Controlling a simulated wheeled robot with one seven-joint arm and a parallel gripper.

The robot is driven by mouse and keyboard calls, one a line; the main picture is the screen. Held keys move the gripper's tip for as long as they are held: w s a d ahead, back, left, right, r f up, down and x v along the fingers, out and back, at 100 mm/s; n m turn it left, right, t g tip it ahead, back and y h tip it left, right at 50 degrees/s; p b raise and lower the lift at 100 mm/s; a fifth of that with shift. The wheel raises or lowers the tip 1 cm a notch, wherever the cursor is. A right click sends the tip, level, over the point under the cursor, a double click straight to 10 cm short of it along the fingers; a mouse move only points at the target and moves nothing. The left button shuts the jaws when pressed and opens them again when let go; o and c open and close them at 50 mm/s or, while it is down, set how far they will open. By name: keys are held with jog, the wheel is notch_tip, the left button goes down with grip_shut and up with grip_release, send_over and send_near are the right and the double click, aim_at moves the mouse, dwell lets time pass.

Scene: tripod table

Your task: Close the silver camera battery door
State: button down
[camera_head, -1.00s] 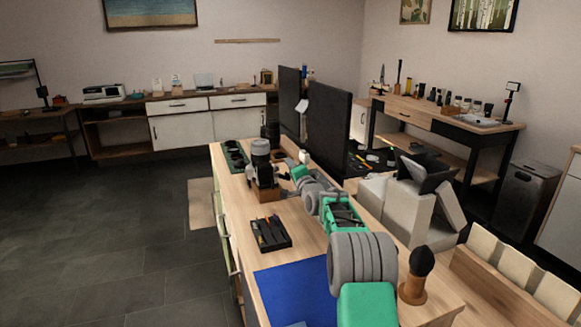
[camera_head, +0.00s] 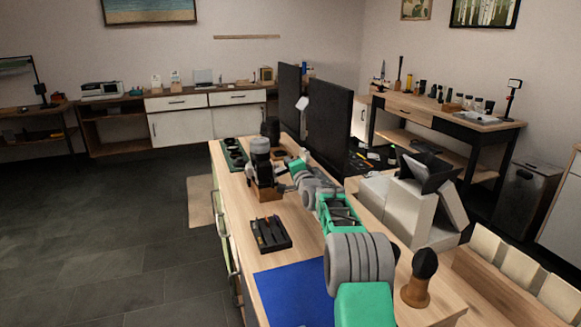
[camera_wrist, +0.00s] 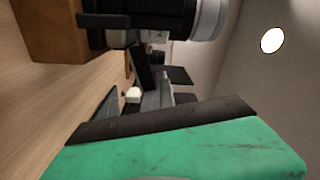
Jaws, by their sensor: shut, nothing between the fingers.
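The silver and black camera (camera_head: 262,160) stands on a wooden block (camera_head: 267,194) on the long workbench. In the wrist view the camera (camera_wrist: 150,16) appears sideways at the top, with its silver lens barrel to the right and the wooden block (camera_wrist: 45,28) to the left. I cannot clearly pick out the battery door in either view. My gripper (camera_head: 286,187) is close to the camera's right side in the head view, small and partly hidden by my arm. In the wrist view its green and dark finger part (camera_wrist: 170,130) fills the bottom, with a visible gap to the camera. It is shut and empty.
A black tray with tools (camera_head: 268,234) and a blue mat (camera_head: 297,293) lie on the bench nearer me. A brush on a wooden stand (camera_head: 420,278) is at the right.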

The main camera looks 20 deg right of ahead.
jog(key=shift+s+a+f, duration=0.1)
jog(key=shift+a+f, duration=0.15)
jog(key=shift+f, duration=0.8)
jog(key=c, duration=2.1)
grip_release()
jog(key=shift+c, duration=0.2)
jog(key=o, duration=0.8)
jog(key=shift+a+r, duration=0.1)
jog(key=shift+r, duration=0.3)
